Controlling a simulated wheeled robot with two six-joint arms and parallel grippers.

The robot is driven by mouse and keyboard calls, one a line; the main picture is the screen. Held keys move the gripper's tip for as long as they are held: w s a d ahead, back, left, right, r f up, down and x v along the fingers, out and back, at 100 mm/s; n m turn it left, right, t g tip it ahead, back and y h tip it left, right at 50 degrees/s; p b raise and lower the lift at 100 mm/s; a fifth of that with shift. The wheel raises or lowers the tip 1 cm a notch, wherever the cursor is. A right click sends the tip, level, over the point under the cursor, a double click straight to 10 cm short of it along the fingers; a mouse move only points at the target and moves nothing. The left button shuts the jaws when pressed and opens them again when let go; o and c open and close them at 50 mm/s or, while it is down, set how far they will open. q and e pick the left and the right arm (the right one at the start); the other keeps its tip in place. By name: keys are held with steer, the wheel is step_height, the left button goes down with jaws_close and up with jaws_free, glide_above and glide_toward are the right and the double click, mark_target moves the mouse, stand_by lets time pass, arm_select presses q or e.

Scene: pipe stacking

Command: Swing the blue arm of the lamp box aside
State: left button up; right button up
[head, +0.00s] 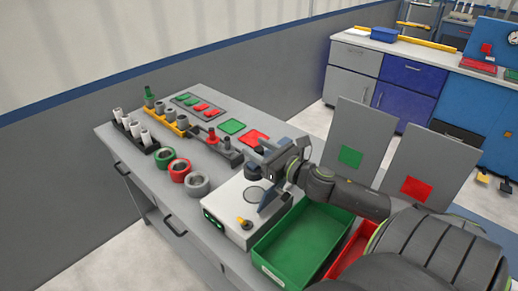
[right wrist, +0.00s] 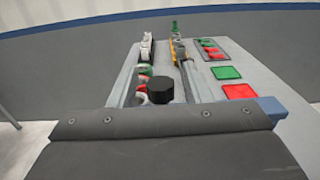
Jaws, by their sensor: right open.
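The lamp box (head: 232,212) is a white box with a small green display on its front, a round mark on top and a yellow knob (head: 244,223). Its blue arm (head: 269,198) shows as a dark blue piece at the box's right side, partly hidden by my right gripper. My right gripper (head: 262,156) is open above the back of the box. A dark round knob (head: 252,171) is just below it. In the right wrist view a black knob (right wrist: 160,90) appears between the two fingers; I cannot tell whether they touch it. My left gripper is out of view.
Green, red and grey rings (head: 180,170) lie left of the box. Racks with pipes (head: 140,132) and a panel of green and red pieces stand behind. A green bin (head: 300,240) and a red bin (head: 350,248) are at the right. Two grey boards (head: 362,140) stand beyond.

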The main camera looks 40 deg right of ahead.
steer(key=shift+c, duration=0.4)
jaws_close()
steer(key=shift+w, duration=0.15)
